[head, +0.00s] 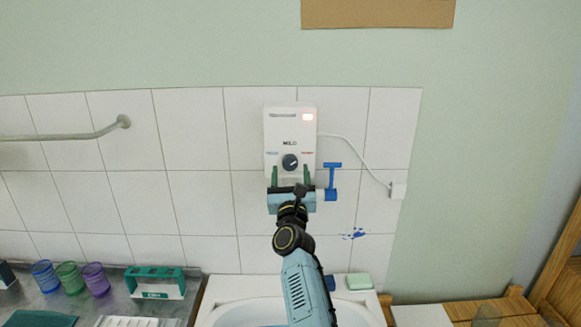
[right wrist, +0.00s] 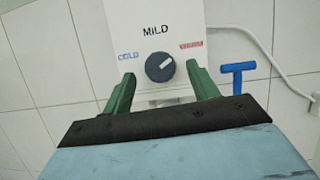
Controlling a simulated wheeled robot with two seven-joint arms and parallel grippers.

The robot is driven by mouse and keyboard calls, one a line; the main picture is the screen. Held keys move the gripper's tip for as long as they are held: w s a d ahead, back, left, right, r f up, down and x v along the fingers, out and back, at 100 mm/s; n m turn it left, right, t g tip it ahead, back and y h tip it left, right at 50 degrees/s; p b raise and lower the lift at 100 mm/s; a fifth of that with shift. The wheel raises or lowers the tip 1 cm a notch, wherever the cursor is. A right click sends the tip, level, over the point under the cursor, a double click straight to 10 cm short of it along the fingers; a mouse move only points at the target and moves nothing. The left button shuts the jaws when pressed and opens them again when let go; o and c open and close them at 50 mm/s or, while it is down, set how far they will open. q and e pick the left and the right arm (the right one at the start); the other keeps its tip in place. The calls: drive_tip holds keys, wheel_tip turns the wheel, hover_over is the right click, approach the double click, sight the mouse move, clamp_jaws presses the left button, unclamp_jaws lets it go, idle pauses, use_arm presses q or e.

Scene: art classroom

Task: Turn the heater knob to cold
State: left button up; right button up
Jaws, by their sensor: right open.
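The white heater (head: 291,124) hangs on the tiled wall above the sink, with a lit reddish indicator at its upper right. Its dark round knob (head: 290,162) sits low on the front, and shows larger in the right wrist view (right wrist: 160,67). The knob's light pointer mark slants toward the upper right. A blue "COLD" label (right wrist: 128,56) is left of the knob, "MILD" above, and a red label (right wrist: 191,45) right. My right gripper (head: 291,172) is open, its green fingers just below and on either side of the knob, apart from it. My left gripper is not in view.
A blue T-shaped handle (head: 332,176) stands right of my gripper. A white cable (head: 358,153) runs to a wall socket. The sink (head: 250,313) is below; cups and a green rack (head: 155,281) stand at left. A rail (head: 70,135) is on the left wall.

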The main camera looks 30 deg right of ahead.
drive_tip(key=shift+x, duration=0.8)
drive_tip(key=c, duration=1)
